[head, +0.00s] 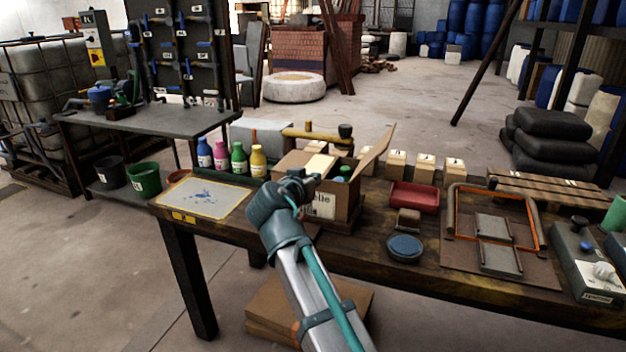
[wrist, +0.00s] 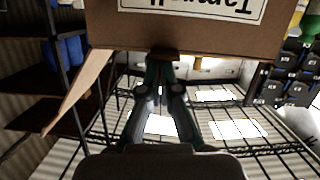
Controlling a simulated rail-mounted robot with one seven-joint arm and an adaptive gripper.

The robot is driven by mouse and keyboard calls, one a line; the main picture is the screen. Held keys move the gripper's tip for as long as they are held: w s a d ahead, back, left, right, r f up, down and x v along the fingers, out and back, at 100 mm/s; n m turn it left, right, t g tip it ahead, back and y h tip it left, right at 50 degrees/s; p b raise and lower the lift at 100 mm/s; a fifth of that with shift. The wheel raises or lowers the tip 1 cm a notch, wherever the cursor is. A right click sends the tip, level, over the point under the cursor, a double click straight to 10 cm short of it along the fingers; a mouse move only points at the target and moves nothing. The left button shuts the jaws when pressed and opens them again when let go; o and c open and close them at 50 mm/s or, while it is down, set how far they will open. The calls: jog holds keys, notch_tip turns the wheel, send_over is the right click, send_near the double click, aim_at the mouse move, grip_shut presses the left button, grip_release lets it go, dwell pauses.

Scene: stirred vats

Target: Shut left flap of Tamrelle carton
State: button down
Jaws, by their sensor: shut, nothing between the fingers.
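The Tamrelle carton (head: 346,207) stands on the workbench, its lettered label facing me. Its right flap (head: 376,150) stands up and leans outward; it also shows in the wrist view (wrist: 80,92). Brown cardboard (head: 292,162) lies low at the carton's left top; whether this left flap is fully down I cannot tell. A pale block (head: 319,166) and a green bottle top (head: 344,172) show in the opening. My gripper (head: 312,181) is shut and empty at the carton's front, hiding part of it. In the wrist view, my fingertips (wrist: 162,60) are close to the carton's lower-pictured edge; contact is unclear.
Several coloured bottles (head: 221,156) stand left of the carton, behind a pale mat (head: 203,197). A red tray (head: 414,197), a blue round dish (head: 405,247) and several small labelled boxes (head: 425,165) are to the right. A pipe with a dark valve (head: 318,136) runs behind.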

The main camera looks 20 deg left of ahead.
notch_tip(320, 180, up, 5)
jog(key=p, duration=0.2)
jog(key=f+p+v, duration=0.1)
jog(key=v, duration=0.8)
jog(key=shift+s+d, duration=0.15)
jog(key=shift+s, duration=0.35)
